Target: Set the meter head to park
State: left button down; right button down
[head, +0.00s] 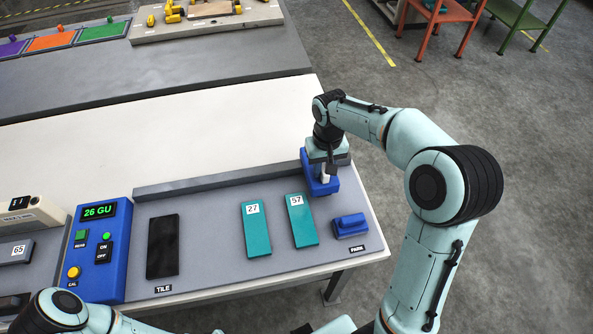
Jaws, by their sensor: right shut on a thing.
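My right gripper (325,167) points down over the right end of the grey panel. It is shut on a blue piece with a white part, which I take as the meter head (318,184); the gripper hides much of it. I cannot tell whether it touches the panel. The blue block (350,225) beside the PARK label (362,250) is nearer the front edge, apart from the held piece. The blue meter box (101,250) at the left shows 26 GU. My left arm is at the lower left; its gripper is out of view.
Teal plates marked 27 (257,235) and 57 (302,222) lie left of the blue block. A dark tile (163,247) lies by the TILE label. A raised grey strip (220,181) runs along the panel's back. The white table (170,130) behind is clear.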

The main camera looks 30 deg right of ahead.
pick_arm(q)
jog(key=shift+d+r, duration=0.1)
jog(key=shift+d, duration=0.25)
pick_arm(e)
jog(key=d, duration=0.2)
jog(key=s+d, duration=0.1)
jog(key=d, duration=0.2)
jog(key=shift+s, duration=0.2)
jog(key=c, duration=1)
grip_release()
pick_arm(q)
jog(key=shift+d, duration=0.1)
pick_arm(e)
jog(key=shift+d, duration=0.1)
jog(key=shift+r, duration=0.1)
pick_arm(q)
jog(key=shift+w+r+p, duration=0.9)
jog(key=shift+w+r, duration=0.15)
jog(key=shift+r, duration=0.1)
pick_arm(e)
notch_tip(320, 180, up, 13)
jog(key=shift+r, duration=0.15)
